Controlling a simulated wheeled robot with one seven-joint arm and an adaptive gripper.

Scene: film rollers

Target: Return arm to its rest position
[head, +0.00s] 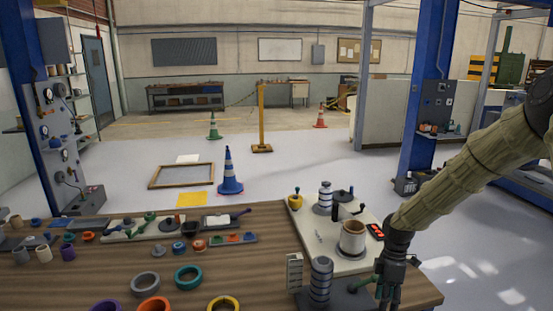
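My arm comes in from the right edge of the head view in a tan fabric sleeve and slopes down to the left. My gripper (388,292) is dark and points down over the right front part of the wooden table (260,283). Its fingers look close to a green-handled piece on a dark base; I cannot tell whether they touch it. The fingertips are small and partly cut by the lower frame edge, so I cannot tell whether they are open or shut. No held thing is clearly visible.
Coloured rings (188,277) and small parts cover the table's left. Behind are a blue cone (229,173), a yellow post (261,120) and open floor.

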